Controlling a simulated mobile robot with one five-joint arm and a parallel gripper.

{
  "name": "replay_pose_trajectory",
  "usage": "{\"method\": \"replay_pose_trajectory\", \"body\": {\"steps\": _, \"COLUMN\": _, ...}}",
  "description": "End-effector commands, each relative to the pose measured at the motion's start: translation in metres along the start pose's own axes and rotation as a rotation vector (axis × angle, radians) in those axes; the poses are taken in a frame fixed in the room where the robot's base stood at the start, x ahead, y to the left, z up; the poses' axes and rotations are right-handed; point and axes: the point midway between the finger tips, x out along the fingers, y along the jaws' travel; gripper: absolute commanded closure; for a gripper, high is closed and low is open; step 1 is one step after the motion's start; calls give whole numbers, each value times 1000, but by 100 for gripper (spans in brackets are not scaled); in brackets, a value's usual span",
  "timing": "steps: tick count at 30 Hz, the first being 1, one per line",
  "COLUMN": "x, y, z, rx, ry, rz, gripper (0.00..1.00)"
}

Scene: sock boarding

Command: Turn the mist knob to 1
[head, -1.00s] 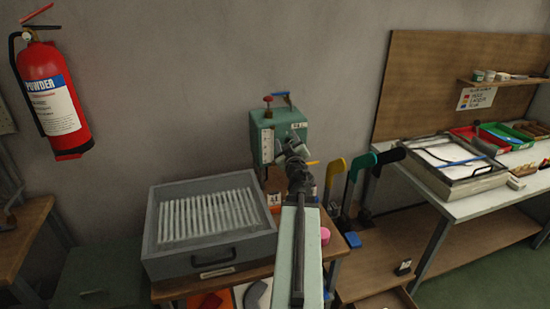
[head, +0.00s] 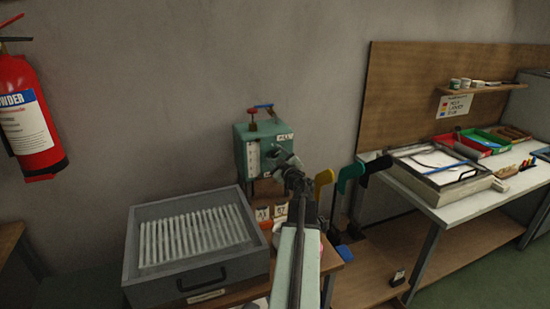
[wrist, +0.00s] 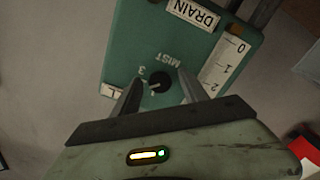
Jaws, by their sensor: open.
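The green box (head: 243,150) stands against the wall behind the grey tray unit. In the wrist view its face (wrist: 205,60) appears turned nearly upside down, with a "MIST" label, a "DRAIN" label and a white scale marked 0, 1, 2. The black mist knob (wrist: 158,83) has a "3" printed beside it; I cannot tell which number it points at. My gripper (wrist: 159,77) is open, with one finger on each side of the knob in the picture; I cannot tell whether they touch it. In the head view my gripper (head: 277,156) covers the knob.
The grey tray unit (head: 200,272) with white rods is in front to the left. Coloured paddle-like shapes (head: 345,180) stand at right. A workbench (head: 440,200) with trays is farther right. A fire extinguisher (head: 32,125) hangs at left.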

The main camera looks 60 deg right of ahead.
Motion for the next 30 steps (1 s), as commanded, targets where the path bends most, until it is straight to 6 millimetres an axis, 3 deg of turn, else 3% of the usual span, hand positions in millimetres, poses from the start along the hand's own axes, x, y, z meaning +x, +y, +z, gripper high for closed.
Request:
{"method": "replay_pose_trajectory", "body": {"steps": 6, "x": 1, "y": 0, "z": 0, "rx": 0, "ry": 0, "rz": 0, "gripper": 48}}
{"method": "replay_pose_trajectory", "body": {"steps": 12, "x": 1, "y": -1, "z": -1, "rx": 0, "ry": 0, "rz": 0, "gripper": 100}}
{"method": "replay_pose_trajectory", "body": {"steps": 22, "x": 2, "y": -4, "z": -3, "rx": -40, "ry": 4, "rz": -5, "gripper": 100}}
{"method": "replay_pose_trajectory", "body": {"steps": 30, "x": 2, "y": -4, "z": -3, "rx": -208, "ry": 5, "rz": -5, "gripper": 100}}
